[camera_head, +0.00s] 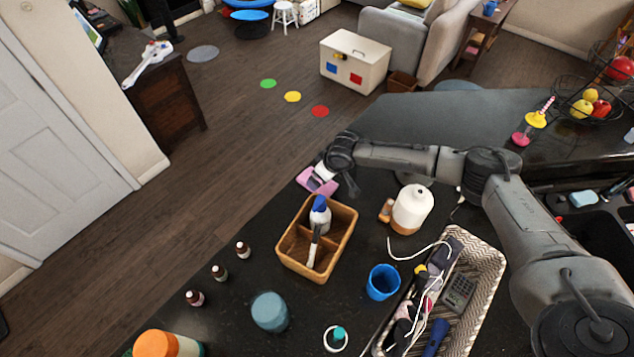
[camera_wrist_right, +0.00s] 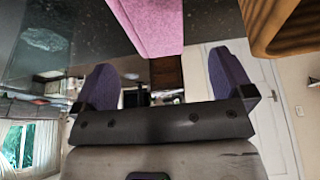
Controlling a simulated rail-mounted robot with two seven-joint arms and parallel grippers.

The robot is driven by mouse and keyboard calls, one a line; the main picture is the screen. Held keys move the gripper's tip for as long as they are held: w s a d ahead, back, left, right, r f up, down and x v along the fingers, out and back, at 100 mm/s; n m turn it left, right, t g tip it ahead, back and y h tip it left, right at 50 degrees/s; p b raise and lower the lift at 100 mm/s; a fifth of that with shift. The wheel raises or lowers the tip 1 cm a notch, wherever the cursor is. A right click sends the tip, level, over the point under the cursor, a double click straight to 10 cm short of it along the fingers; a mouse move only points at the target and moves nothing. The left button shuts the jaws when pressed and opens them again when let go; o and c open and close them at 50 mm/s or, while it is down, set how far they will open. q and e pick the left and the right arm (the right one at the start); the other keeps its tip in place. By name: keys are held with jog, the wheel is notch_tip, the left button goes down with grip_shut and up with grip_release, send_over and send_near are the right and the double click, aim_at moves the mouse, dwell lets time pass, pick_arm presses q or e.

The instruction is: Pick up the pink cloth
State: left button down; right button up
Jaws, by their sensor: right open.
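The pink cloth (camera_head: 310,182) lies at the counter's far edge, just behind the wooden caddy, in the head view. It also shows at the top of the right wrist view (camera_wrist_right: 150,25), beyond the fingertips. My right gripper (camera_head: 340,178) is beside the cloth and partly hides it in the head view. In the right wrist view my right gripper (camera_wrist_right: 162,62) is open, with its two purple-grey fingers apart and nothing held between them. I cannot tell whether a finger touches the cloth. My left gripper is not in view.
The wooden caddy (camera_head: 289,261) with a blue-capped bottle stands close to the cloth. A white jug (camera_head: 411,209), blue cup (camera_head: 383,282), patterned tray (camera_head: 487,282) and several small bottles stand on the dark counter. The counter edge drops to the floor beside the cloth.

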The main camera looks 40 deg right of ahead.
aim_at(330, 187)
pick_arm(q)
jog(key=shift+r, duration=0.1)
pick_arm(e)
jog(key=shift+x, duration=0.8)
pick_arm(q)
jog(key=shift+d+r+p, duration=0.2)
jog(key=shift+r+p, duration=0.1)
jog(key=shift+p, duration=0.05)
pick_arm(e)
jog(key=shift+w+f, duration=0.2)
jog(key=shift+f, duration=0.25)
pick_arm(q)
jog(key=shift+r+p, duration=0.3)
pick_arm(e)
jog(key=x, duration=0.3)
jog(key=shift+w+f, duration=0.15)
jog(key=shift+f, duration=0.15)
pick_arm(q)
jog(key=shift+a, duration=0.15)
pick_arm(e)
jog(key=shift+w+d+f, duration=0.1)
jog(key=shift+f, duration=0.15)
jog(key=c, duration=1)
